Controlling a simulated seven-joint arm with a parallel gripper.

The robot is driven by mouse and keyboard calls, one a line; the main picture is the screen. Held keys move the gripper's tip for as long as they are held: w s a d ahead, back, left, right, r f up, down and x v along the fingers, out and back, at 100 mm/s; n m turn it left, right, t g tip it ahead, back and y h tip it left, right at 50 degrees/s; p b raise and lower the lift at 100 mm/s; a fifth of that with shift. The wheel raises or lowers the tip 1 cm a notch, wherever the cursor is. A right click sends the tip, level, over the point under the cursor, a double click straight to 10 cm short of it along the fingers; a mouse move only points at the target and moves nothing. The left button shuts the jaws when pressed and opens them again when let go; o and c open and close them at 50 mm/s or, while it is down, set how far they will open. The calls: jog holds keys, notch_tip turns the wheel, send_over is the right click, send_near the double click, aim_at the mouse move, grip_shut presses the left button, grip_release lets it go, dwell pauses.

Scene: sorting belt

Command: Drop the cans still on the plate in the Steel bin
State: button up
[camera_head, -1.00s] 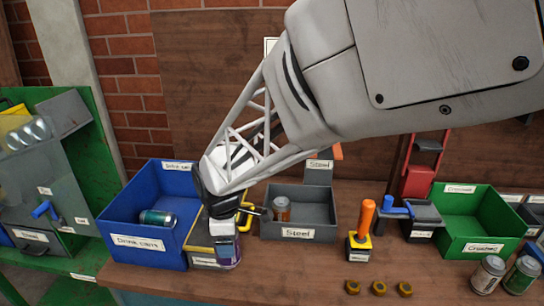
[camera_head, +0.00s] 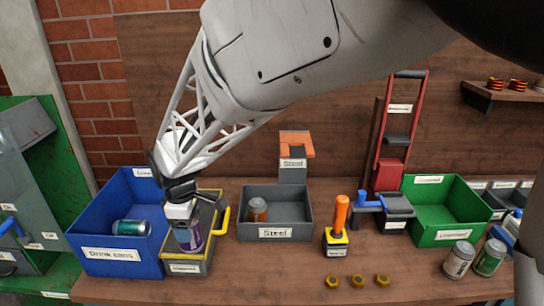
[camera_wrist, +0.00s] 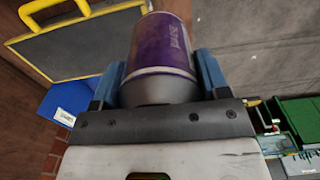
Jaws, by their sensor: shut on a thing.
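My gripper (camera_head: 187,222) is shut on a purple can (camera_head: 191,238), its fingers on either side of it. The wrist view also shows the purple can (camera_wrist: 160,42) between the fingers. The can is in front of or above a grey box with a yellow rim and handle (camera_head: 222,218); its small label is unreadable. In the wrist view a dark plate (camera_wrist: 90,48) with a yellow handle lies left of the can, with no can visible on its bare part. The grey Steel bin (camera_head: 297,232), right of my gripper, holds an orange-brown can (camera_head: 258,209).
The blue Drink cans bin (camera_head: 88,243), left, holds a teal can (camera_head: 131,228). A green bin (camera_head: 440,240) and two cans (camera_head: 459,259) are farther right.

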aim_at(258, 191)
jog(key=w+a+r+m, duration=0.4)
jog(key=w+a+m, duration=0.5)
jog(key=w+a, duration=0.55)
jog(key=w+d+f, duration=0.3)
jog(key=w+d, duration=0.3)
jog(key=d, duration=0.4)
jog(key=w+d+f+m, duration=0.1)
jog(key=w+d, duration=0.4)
jog(key=d, duration=0.5)
jog(key=w+d+f+m, duration=0.1)
jog(key=w+d+f, duration=0.3)
jog(key=d, duration=0.6)
jog(key=w, duration=0.2)
jog(key=shift+w+d+f, duration=0.3)
jog(key=shift+w, duration=0.05)
jog(key=shift+f, duration=0.1)
notch_tip(258, 191, down, 6)
jog(key=shift+f, duration=1.9)
